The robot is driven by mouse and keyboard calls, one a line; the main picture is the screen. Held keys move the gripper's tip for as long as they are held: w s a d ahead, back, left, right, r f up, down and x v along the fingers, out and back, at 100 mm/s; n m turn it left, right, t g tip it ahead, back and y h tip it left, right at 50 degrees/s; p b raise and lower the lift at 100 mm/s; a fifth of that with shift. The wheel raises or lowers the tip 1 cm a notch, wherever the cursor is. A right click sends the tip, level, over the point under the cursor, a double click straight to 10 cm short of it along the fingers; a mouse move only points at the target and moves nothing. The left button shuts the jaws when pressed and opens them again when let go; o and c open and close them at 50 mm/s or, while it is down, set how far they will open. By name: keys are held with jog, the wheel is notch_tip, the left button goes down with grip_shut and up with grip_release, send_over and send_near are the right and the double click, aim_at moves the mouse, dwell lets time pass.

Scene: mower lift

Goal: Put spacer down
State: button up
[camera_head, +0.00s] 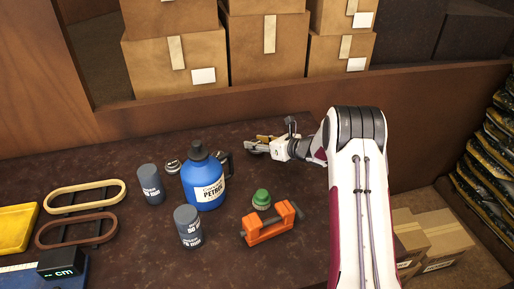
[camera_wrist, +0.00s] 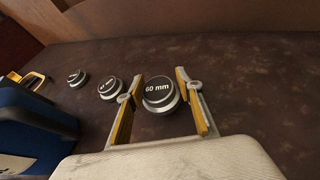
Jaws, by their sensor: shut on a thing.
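The spacer in my grip is a round dark disc with a silver rim, marked 60 mm (camera_wrist: 158,90) in the wrist view. My gripper (camera_wrist: 157,95) has its yellow-padded fingers on either side of it. In the head view my gripper (camera_head: 258,146) is low at the back of the brown table, right of the blue petrol can; whether the spacer touches the table is unclear. Two similar discs, a middle one (camera_wrist: 110,88) and a far one (camera_wrist: 76,77), stand to its left in the wrist view. One such disc (camera_head: 173,166) shows left of the can in the head view.
The blue petrol can (camera_head: 203,178) stands mid-table, with grey cylinders (camera_head: 151,184) (camera_head: 188,228) close by. A green-capped item (camera_head: 261,199) and an orange clamp (camera_head: 270,224) lie in front. A wooden ledge (camera_head: 250,90) with boxes borders the back. Table right of my gripper is bare in the wrist view.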

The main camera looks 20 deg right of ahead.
jog(key=shift+f, duration=1.15)
jog(key=o, duration=1.5)
jog(key=shift+f, duration=0.15)
jog(key=shift+c, duration=0.2)
jog(key=shift+r, duration=0.2)
jog(key=shift+s+d+r, duration=0.1)
jog(key=shift+s+d, duration=0.1)
jog(key=v, duration=1.1)
jog(key=shift+s, duration=0.15)
jog(key=shift+r, duration=0.1)
